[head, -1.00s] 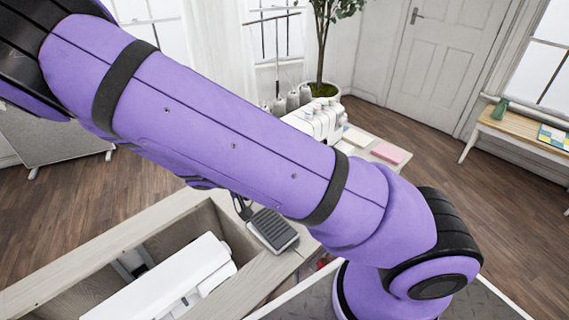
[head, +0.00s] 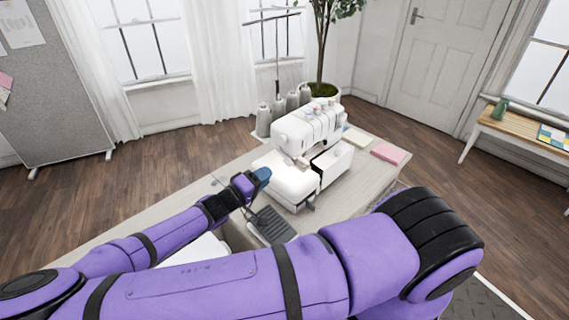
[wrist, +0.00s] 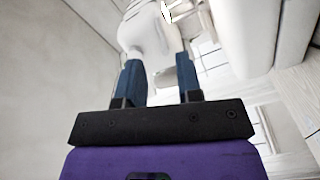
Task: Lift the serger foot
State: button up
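The white serger (head: 310,128) stands on the cabinet top in the head view, with thread spools at its back. My gripper (head: 263,173) is at its left front side, close to the white body; I cannot tell if it touches. In the wrist view my gripper (wrist: 160,66) has its two blue fingers apart with nothing clearly held between them. White serger parts (wrist: 144,30) fill the view beyond the fingertips. The serger foot itself is too small or hidden to make out in either view.
A dark grey pedal (head: 271,226) lies on the cabinet top (head: 232,166) in front of the serger. Pink pads (head: 388,153) lie to the serger's right. Grey thread cones (head: 279,109) stand behind it. A white machine in the cabinet well is mostly hidden by my arm.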

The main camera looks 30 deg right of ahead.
aim_at(284, 162)
jog(key=x, duration=0.8)
jog(key=shift+d, duration=0.4)
grip_shut()
